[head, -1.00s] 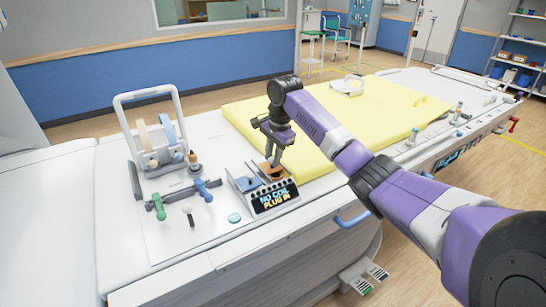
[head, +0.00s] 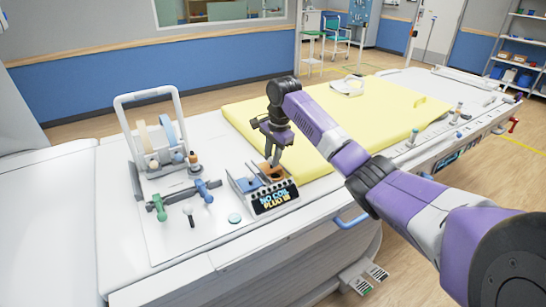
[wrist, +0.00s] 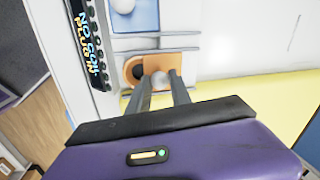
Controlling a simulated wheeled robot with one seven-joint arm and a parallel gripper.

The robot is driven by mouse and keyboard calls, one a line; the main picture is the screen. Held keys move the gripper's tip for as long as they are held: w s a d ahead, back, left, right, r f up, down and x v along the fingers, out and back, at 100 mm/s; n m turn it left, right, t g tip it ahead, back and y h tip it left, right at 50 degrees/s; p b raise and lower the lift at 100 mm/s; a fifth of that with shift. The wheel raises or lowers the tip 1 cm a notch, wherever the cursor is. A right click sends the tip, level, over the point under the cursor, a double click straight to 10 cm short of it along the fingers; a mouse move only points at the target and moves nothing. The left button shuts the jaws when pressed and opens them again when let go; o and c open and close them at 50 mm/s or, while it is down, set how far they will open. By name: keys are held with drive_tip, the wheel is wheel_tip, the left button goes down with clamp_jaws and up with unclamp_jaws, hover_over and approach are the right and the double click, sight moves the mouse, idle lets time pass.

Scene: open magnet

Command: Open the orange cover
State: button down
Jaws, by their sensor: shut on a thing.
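The orange cover (head: 267,174) is a small flat sliding-looking piece on the grey socket box at the near edge of the bed. In the wrist view the orange cover (wrist: 166,62) lies between two grey rails, with a round grey knob (wrist: 159,79) on it. A dark round opening (wrist: 134,69) shows beside the knob. My gripper (head: 273,162) points down at the cover. Its two fingers stand on either side of the knob in the wrist view (wrist: 161,87) and are shut on it. The fingers hide part of the cover.
A blue cover (wrist: 142,18) with a pale knob sits beside the orange one. A dark display panel (head: 276,198) fronts the box. The yellow mattress (head: 330,118) lies just behind. A grey frame (head: 150,92) and coloured handles (head: 203,190) stand to the left.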

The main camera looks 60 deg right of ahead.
drive_tip(key=shift+w+d+r+p, duration=0.6)
drive_tip(key=shift+w+p, duration=0.2)
drive_tip(key=shift+p, duration=0.15)
drive_tip(key=shift+w+d+p, duration=0.15)
drive_tip(key=shift+w+p, duration=0.1)
drive_tip(key=shift+p, duration=0.15)
drive_tip(key=shift+w+d+f+p, duration=0.1)
drive_tip(key=shift+w+f+p, duration=0.1)
drive_tip(key=shift+p, duration=0.2)
drive_tip(key=shift+f, duration=0.2)
drive_tip(key=c, duration=1.2)
unclamp_jaws()
drive_tip(key=shift+f, duration=0.15)
